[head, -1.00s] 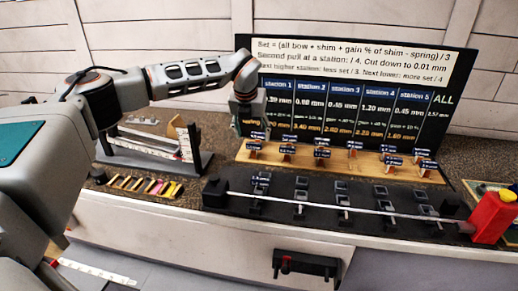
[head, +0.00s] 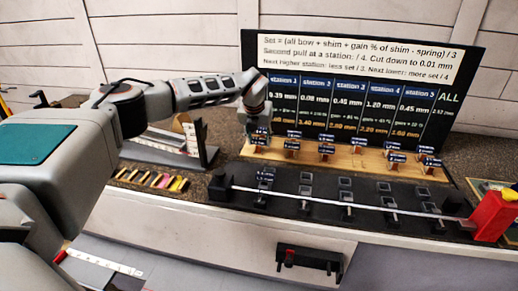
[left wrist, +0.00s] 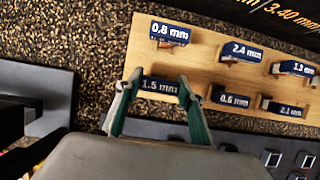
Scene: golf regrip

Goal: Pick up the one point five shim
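The 1.5 mm shim's dark blue label (left wrist: 160,86) shows in the left wrist view at the near left of the wooden rack (left wrist: 205,72). My left gripper (left wrist: 158,77) has its two green-lined fingers apart, one on each side of this label. I cannot tell whether they touch it. The shim's body below the label is mostly hidden by the gripper. In the head view my left gripper (head: 256,124) points down at the rack's left end, over a small label (head: 260,140) too small to read. My right gripper is not in view.
Close neighbours on the rack are the 0.8 mm (left wrist: 170,33), 0.6 mm (left wrist: 231,97) and 2.4 mm (left wrist: 242,51) labels. A black fixture with a long thin bar (head: 345,204) lies in front. A dark station board (head: 350,100) stands behind.

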